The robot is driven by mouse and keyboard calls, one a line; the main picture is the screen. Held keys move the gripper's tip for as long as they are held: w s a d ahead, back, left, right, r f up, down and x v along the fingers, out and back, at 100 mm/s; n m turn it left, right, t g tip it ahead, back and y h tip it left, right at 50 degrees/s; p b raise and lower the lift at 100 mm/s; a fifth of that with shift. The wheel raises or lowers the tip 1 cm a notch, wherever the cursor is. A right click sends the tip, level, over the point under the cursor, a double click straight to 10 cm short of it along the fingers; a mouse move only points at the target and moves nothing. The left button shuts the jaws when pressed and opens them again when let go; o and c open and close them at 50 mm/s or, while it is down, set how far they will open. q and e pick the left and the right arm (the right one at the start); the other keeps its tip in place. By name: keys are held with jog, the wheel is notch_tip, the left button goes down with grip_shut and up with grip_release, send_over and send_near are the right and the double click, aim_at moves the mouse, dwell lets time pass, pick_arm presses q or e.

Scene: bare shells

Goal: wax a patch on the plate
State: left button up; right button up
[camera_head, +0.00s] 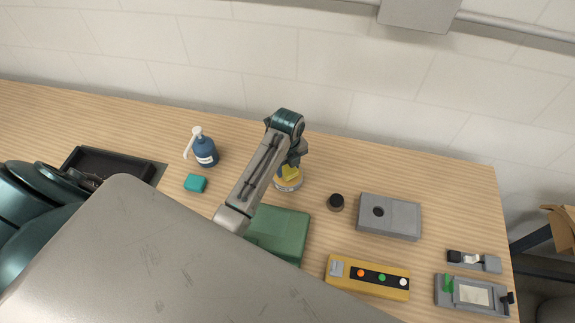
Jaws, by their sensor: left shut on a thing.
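My left gripper (293,163) points down in the middle of the table and is shut on a small yellow piece (290,173), perhaps a sponge. The yellow piece is over or in a low round tin (288,186) with a pale rim; I cannot tell whether they touch. A flat green plate (283,232) lies just in front of the tin, partly hidden by my left arm and a grey surface at the bottom. My right gripper is not in view.
A blue pump bottle (205,152) and a teal block (195,183) stand left, by a dark tray (110,164). Right are a black knob (336,202), a grey box with a hole (390,217), a yellow button panel (368,279) and a grey clamp fixture (472,295). The table's back strip is clear.

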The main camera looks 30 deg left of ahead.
aim_at(288, 167)
pick_arm(q)
jog(key=shift+f, duration=0.55)
dwell(1.6)
jog(key=shift+r, duration=3.55)
